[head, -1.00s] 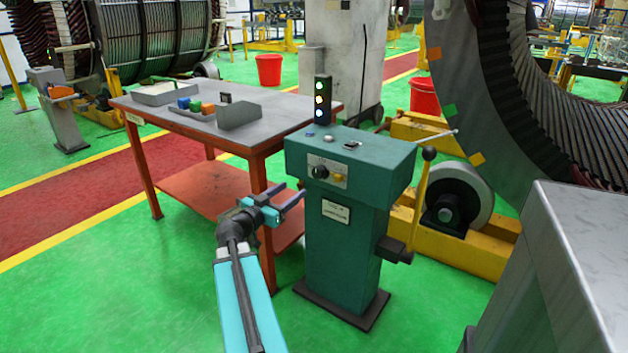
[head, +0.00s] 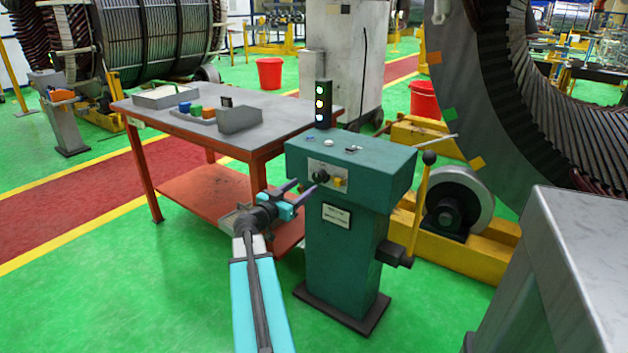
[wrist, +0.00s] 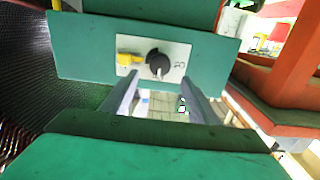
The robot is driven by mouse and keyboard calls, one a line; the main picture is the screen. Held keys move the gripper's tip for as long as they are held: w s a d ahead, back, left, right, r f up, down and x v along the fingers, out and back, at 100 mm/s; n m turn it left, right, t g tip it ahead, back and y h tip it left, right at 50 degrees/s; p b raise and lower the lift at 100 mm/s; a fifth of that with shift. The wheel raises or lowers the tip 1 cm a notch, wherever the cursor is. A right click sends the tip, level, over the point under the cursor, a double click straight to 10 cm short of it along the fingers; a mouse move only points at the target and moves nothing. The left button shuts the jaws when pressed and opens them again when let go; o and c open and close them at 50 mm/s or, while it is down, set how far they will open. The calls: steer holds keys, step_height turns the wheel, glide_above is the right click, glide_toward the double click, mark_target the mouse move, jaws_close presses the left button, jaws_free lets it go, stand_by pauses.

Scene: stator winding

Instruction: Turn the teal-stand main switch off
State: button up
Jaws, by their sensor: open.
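The teal stand (head: 345,245) stands upright in the middle of the head view. Its front panel carries a black rotary main switch (head: 321,176) beside a yellow part (head: 339,182). In the wrist view the black switch knob (wrist: 158,64) has a white pointer mark, and the yellow part (wrist: 130,57) is to its left. My gripper (head: 307,190) is open, just in front of the panel at the left of the stand. In the wrist view its two fingers (wrist: 160,88) reach toward the knob, one on either side below it. I see no contact with the knob.
A signal tower (head: 323,104) with lit lamps stands on the stand's top. A lever (head: 421,205) is at its right side. An orange-legged table (head: 280,115) with trays is behind left. A grey box (head: 590,240) is at the right. Green floor is open at front left.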

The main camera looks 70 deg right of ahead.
mark_target(317, 178)
steer(key=shift+x, duration=3.9)
steer(key=shift+c, duration=0.5)
